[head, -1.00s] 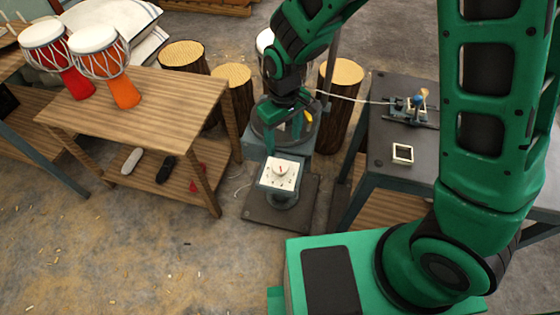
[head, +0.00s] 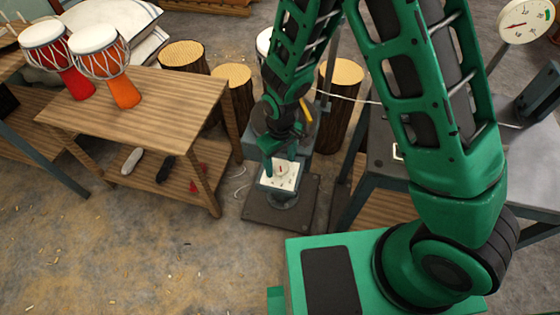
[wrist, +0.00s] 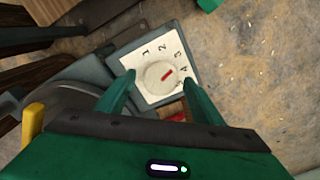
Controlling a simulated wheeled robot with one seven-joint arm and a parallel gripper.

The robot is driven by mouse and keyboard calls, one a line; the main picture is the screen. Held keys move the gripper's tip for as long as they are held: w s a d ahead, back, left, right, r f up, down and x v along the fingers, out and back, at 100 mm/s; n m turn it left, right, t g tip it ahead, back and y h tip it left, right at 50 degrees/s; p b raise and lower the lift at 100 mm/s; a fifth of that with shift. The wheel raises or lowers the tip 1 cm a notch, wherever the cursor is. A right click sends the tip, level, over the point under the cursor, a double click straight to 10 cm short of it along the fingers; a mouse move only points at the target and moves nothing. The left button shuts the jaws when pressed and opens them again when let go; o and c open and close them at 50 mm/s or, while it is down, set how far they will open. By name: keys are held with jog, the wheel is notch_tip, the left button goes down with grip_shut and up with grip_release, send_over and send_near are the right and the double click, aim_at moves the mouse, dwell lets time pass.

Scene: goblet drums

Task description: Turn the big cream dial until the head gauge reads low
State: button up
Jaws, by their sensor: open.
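The cream dial (wrist: 152,80) is a round knob with a red mark, on a white plate (wrist: 138,59) numbered 1 to 4. The mark points toward the side with 3 and 4. The plate also shows on its stand in the head view (head: 290,184). My gripper (wrist: 159,80) is open, with one finger on each side of the dial; I cannot tell whether they touch it. In the head view my gripper (head: 281,166) is over the plate and hides part of it. The round white gauge (head: 527,17) at top right has a red needle pointing left; its scale is too small to read.
A wooden table (head: 150,103) with goblet drums stands at left, with small objects on its lower shelf. Log stumps (head: 342,75) stand behind. A dark bench (head: 378,140) is at right, partly hidden by my arm.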

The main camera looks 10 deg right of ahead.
jog(key=shift+f, duration=0.1)
jog(key=shift+c, duration=0.6)
jog(key=c, duration=0.9)
jog(key=shift+m, duration=0.3)
jog(key=m, duration=0.3)
jog(key=shift+m, duration=2.1)
jog(key=o, duration=1)
